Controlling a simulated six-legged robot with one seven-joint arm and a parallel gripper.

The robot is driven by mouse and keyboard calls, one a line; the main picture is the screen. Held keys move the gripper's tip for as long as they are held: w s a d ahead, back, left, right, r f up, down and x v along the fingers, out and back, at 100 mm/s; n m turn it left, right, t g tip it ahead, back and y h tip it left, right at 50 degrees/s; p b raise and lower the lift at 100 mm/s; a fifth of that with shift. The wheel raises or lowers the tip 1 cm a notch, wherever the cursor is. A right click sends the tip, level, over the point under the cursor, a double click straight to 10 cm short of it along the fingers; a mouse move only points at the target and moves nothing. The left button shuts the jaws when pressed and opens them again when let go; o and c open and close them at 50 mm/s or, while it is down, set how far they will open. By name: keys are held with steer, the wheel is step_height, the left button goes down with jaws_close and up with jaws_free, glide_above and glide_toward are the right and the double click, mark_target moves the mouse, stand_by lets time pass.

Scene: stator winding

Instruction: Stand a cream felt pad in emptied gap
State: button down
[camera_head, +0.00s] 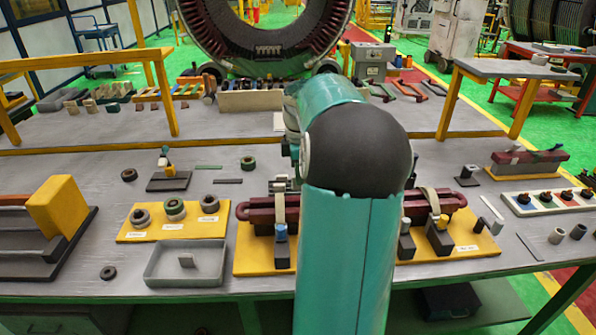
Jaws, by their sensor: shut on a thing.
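My gripper (284,185) is partly hidden behind my own arm, just above the left part of a dark red bar. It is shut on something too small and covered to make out. The dark red bar (256,215) lies across yellow boards (252,258), its middle hidden by my arm. A cream strip (278,213) stands at the bar on the left, just below my gripper. Another cream strip (433,199) curves over the bar on the right. I cannot tell whether either is a felt pad. No emptied gap can be made out from here.
Dark clamp blocks (282,252) stand in front of the bar. A grey tray (160,278) holds a small grey plate, and a yellow board (140,236) carries several rings. A large stator ring (205,25) stands at the back.

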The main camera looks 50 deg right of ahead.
steer(key=shift+s+f, duration=0.15)
steer(key=shift+f, duration=3.4)
steer(key=c, duration=1.4)
jaws_free()
steer(key=shift+r, duration=0.1)
step_height(320, 180, up, 14)
steer(key=shift+f, duration=0.15)
